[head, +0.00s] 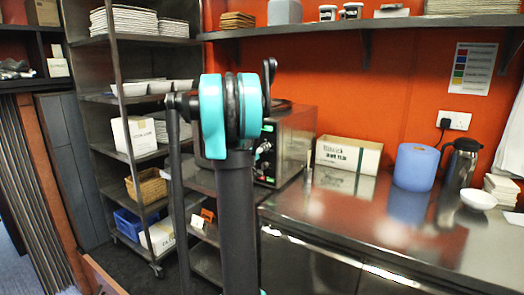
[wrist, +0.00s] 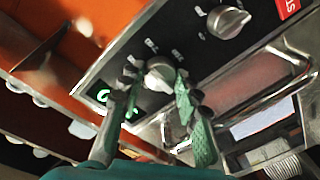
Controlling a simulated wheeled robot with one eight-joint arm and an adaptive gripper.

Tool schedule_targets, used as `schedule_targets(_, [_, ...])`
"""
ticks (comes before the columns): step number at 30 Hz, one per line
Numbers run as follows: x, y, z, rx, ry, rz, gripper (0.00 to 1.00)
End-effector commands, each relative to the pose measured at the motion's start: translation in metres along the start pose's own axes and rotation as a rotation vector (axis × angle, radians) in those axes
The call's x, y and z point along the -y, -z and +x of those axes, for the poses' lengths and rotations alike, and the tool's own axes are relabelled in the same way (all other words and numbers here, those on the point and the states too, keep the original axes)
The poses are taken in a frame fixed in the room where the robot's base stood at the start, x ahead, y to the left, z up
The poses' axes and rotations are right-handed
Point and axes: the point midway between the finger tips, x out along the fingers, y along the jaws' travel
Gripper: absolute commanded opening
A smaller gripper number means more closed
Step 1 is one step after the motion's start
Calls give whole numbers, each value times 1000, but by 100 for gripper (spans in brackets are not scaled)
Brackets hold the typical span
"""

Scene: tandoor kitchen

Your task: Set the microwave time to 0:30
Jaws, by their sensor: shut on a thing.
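The microwave (head: 294,143) stands on the steel counter in the head view, partly hidden behind my arm. In the wrist view its dark control panel (wrist: 195,55) runs diagonally, with a lit green display (wrist: 103,96) at the lower left; its digits are not readable. My gripper (wrist: 157,82) has its two fingers on either side of the lower silver knob (wrist: 160,72) and is shut on it. A second silver knob (wrist: 228,21) sits farther up the panel, apart from the fingers.
A metal shelf rack (head: 118,95) stands at the left. In the wrist view, a metal door handle (wrist: 255,103) runs close beside the panel.

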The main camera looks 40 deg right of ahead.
Motion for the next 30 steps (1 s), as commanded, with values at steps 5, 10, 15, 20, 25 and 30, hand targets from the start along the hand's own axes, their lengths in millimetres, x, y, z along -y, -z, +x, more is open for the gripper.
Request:
schedule_targets(5, [0, 0, 0, 7, 5, -94, 4])
schedule_targets(10, [0, 1, 0, 16, 11, -234, 4])
schedule_targets(15, [0, 1, 0, 27, 18, -395, 4])
schedule_targets(20, [0, 1, 0, 37, 25, -545, 4])
schedule_targets(25, [0, 2, 0, 46, 32, -694, 4])
schedule_targets(30, [0, 2, 0, 54, 37, -820, 4])
